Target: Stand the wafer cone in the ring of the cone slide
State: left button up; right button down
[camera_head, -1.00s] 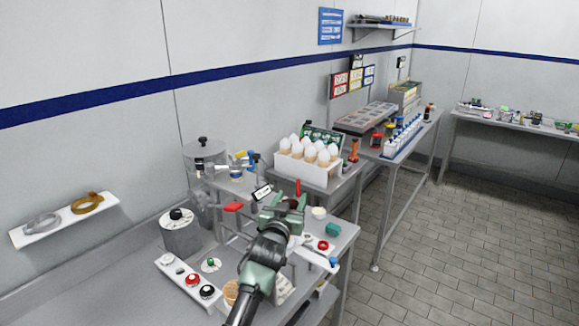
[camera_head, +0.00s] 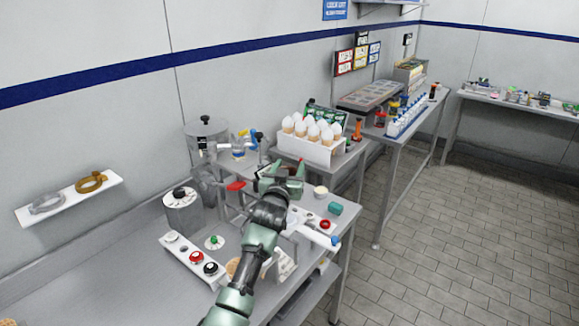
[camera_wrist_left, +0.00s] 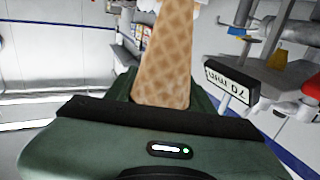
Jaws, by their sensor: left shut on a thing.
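The wafer cone (camera_wrist_left: 168,60) is tan with a waffle grid. A pale slide with a blue end (camera_head: 318,232), perhaps the cone slide, lies right of and below the gripper. I cannot make out its ring. My right gripper is not in view.
A red handle (camera_head: 237,186) is just left of the gripper. A white rack (camera_head: 303,148) of white-topped cones stands behind. A teal block (camera_head: 335,209) and a knob panel (camera_head: 191,257) are nearby.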

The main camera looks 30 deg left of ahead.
pick_arm(q)
notch_tip(320, 180, down, 5)
jog(key=b, duration=0.2)
jog(key=shift+r+b, duration=0.2)
jog(key=shift+b, duration=0.2)
jog(key=shift+p, duration=0.3)
dwell(1.2)
jog(key=shift+f+b, duration=2.3)
jog(key=shift+f, duration=0.8)
jog(key=shift+r, duration=0.1)
